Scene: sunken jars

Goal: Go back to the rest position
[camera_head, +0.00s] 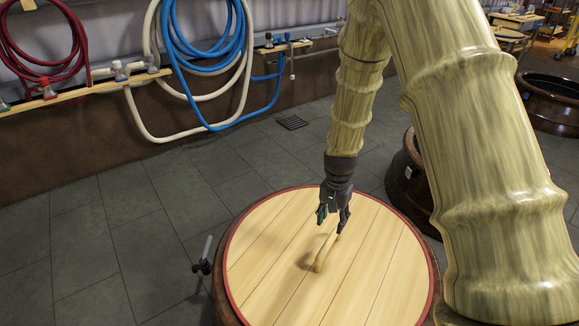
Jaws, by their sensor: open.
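My gripper (333,217) points down over a round wooden lid (268,254) with a red rim. Its two dark fingers are apart, and nothing shows between them. The lid's curved wooden handle (322,262) is just below and in front of the fingers; I cannot tell whether a fingertip touches it. The lid lies on a large brown jar (221,290) sunk low, of which only a strip of side shows. My arm comes down from the top and hides part of the right side.
A small stand or valve (203,262) sits at the jar's left edge. Another brown jar (407,190) stands behind my arm, and a further one (551,103) is at the far right. Hoses (207,70) hang on the back wall. Grey tiled floor (110,230) is clear at left.

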